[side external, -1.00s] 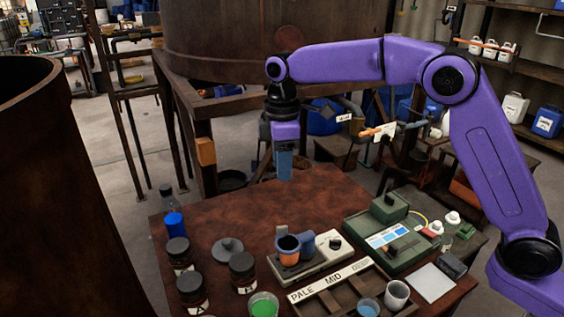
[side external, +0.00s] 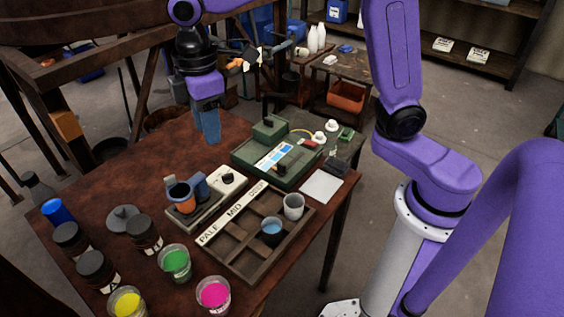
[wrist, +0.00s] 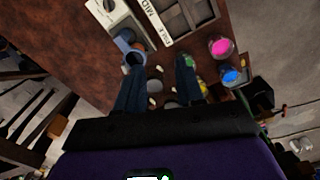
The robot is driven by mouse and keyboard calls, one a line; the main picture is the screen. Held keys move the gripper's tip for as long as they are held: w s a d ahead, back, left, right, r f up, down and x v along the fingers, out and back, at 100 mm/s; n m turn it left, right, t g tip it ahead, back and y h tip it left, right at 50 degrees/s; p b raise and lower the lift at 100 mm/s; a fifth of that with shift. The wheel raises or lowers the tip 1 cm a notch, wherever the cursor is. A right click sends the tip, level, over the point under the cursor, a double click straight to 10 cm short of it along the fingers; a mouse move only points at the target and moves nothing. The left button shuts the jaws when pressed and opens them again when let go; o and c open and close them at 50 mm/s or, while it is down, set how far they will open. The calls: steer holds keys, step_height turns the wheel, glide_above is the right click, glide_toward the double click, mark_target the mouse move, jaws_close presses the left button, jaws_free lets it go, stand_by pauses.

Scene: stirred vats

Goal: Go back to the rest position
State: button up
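My gripper (side external: 208,138) hangs pointing down above the back part of the brown table (side external: 125,180), clear of the things on it. In the wrist view its two fingers (wrist: 158,85) stand apart with nothing held between them. The cup also shows in the wrist view (wrist: 131,47), beyond the left fingertip.
A divided tray (side external: 240,257) marked PALE and MID holds a blue-filled cup (side external: 272,231) and a grey cup (side external: 293,207). A green device (side external: 275,152) stands right of my gripper. Dark jars (side external: 96,270) and green (side external: 174,263), pink (side external: 213,292) and yellow (side external: 127,302) beakers line the front.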

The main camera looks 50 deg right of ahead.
steer(key=s+d+f, duration=0.2)
steer(key=s+d, duration=0.6)
steer(key=s, duration=0.3)
steer(key=s+d+f+m, duration=0.1)
steer(key=s+d+f, duration=0.2)
steer(key=s+d, duration=0.4)
steer(key=s, duration=0.5)
steer(key=shift+d+f, duration=0.2)
steer(key=shift+d, duration=0.15)
steer(key=shift+w, duration=0.15)
